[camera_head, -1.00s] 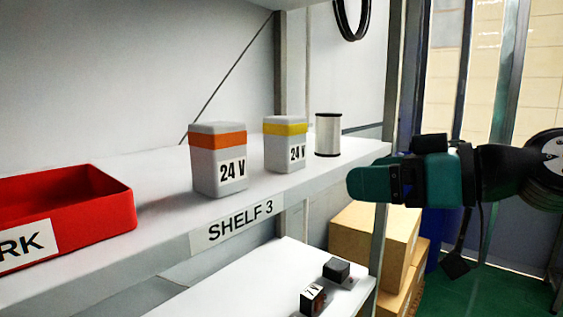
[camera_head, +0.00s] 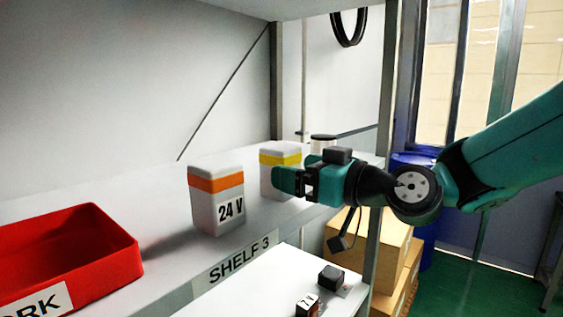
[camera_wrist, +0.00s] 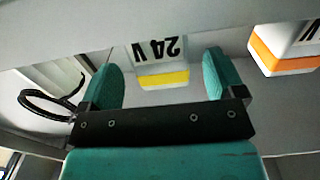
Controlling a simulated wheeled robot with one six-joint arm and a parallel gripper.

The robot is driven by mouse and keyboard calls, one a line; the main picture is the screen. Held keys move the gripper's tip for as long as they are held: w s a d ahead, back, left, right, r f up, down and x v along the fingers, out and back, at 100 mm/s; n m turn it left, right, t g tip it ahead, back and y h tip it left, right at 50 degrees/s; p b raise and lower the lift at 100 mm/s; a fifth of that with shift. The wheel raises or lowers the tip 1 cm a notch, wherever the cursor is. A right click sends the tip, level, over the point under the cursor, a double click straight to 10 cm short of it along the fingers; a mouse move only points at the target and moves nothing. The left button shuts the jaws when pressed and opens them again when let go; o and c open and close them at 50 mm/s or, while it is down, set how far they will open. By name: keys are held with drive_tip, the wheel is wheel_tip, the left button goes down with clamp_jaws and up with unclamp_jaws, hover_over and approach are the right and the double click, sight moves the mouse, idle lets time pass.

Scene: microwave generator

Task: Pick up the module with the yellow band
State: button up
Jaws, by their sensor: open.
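The module with the yellow band (camera_head: 281,158) is a pale grey block marked 24 V, standing upright on the shelf marked SHELF 3. In the head view my gripper (camera_head: 284,180) is in front of it and hides its lower right part and label. In the wrist view the yellow-banded module (camera_wrist: 163,78) appears upside down, between and beyond the two teal fingertips of my open gripper (camera_wrist: 165,75). The fingers hold nothing. I cannot tell the exact gap between fingertips and module.
An orange-banded 24 V module (camera_head: 217,200) stands to the left, also in the wrist view (camera_wrist: 285,50). A white spool (camera_head: 323,143) is partly hidden behind my gripper. A red bin (camera_head: 70,255) is at left. Small dark blocks (camera_head: 331,277) lie on the lower shelf.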

sight(270, 156)
drive_tip(key=p+x, duration=0.1)
drive_tip(key=x, duration=0.1)
drive_tip(key=p+x, duration=0.1)
drive_tip(key=shift+w+a+r+p, duration=0.2)
drive_tip(key=shift+w+a+p, duration=0.05)
drive_tip(key=shift+a+p, duration=0.1)
drive_tip(key=shift+w+a+f, duration=0.2)
drive_tip(key=shift+w, duration=0.05)
drive_tip(key=shift+c, duration=0.2)
drive_tip(key=c, duration=1.1)
drive_tip(key=shift+b, duration=0.75)
